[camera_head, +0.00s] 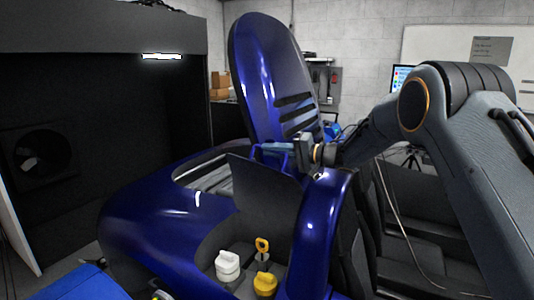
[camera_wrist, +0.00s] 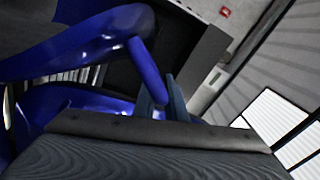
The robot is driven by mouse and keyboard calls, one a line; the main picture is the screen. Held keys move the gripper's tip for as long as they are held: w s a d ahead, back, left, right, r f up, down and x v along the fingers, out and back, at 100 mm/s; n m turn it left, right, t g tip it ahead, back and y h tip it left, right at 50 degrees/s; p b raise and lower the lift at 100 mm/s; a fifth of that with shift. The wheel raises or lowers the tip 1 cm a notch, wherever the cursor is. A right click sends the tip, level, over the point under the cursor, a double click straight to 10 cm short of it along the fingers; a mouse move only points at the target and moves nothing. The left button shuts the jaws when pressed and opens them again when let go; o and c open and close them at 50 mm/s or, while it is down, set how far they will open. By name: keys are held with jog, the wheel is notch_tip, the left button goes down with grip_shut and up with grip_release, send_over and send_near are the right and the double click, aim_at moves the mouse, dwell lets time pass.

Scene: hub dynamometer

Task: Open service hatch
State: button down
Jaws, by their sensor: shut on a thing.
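The service hatch (camera_head: 268,75) is a glossy blue panel with dark slots, standing raised and tilted steeply above the blue car body (camera_head: 150,225). Below it, the engine bay (camera_head: 215,180) is open to view. My gripper (camera_head: 283,149) is at the hatch's lower right side in the head view. In the wrist view, my gripper (camera_wrist: 162,100) has its fingers at the end of a blue bar (camera_wrist: 145,65), which seems to be part of the hatch. It is shut on that bar. The exact contact is partly hidden.
A white cap (camera_head: 228,265), a yellow cap (camera_head: 265,284) and a yellow loop handle (camera_head: 262,244) sit in the open bay at the front. A dark wall with a fan (camera_head: 38,155) stands at the left. A whiteboard (camera_head: 460,55) hangs behind my arm.

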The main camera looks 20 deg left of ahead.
jog(key=c, duration=1.8)
grip_release()
jog(key=shift+d, duration=0.1)
jog(key=d, duration=0.2)
jog(key=d+b, duration=0.1)
jog(key=d, duration=0.2)
jog(key=d+b, duration=0.1)
jog(key=d, duration=0.1)
jog(key=shift+s+d+r, duration=0.3)
jog(key=shift+s+d, duration=0.05)
jog(key=shift+s, duration=0.05)
